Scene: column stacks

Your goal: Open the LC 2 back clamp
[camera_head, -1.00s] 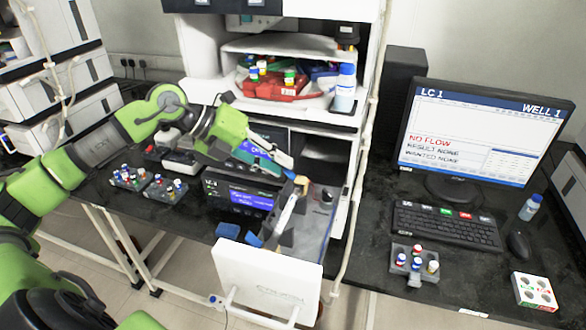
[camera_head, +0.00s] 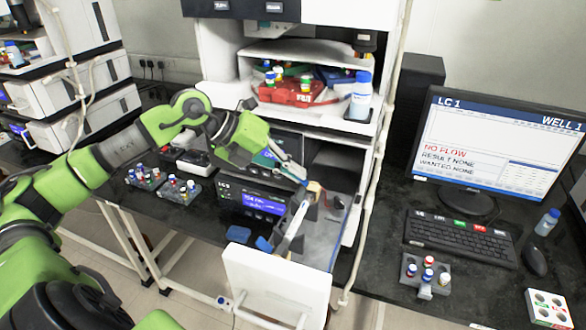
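A pulled-out drawer with a white front panel (camera_head: 278,287) juts from the bench instrument stack. In it stands a clamp with a long pale lever (camera_head: 296,222), tilted, with a tan piece (camera_head: 314,187) near its upper end. A second dark part (camera_head: 338,202) sits at the drawer's right. Which clamp is the back one of LC 2 cannot be told for sure. My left gripper (camera_head: 302,176) is just above and left of the lever's upper end; touching or apart is unclear. Its fingers overlap in this view, so its opening is unclear. My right gripper is not in view.
A lit module display (camera_head: 264,205) stands left of the drawer. Two vial racks (camera_head: 180,190) sit on the bench at left. A red vial tray (camera_head: 292,92) is on the shelf above. The monitor (camera_head: 500,145) reads LC 1. A white post (camera_head: 385,120) stands right of the drawer.

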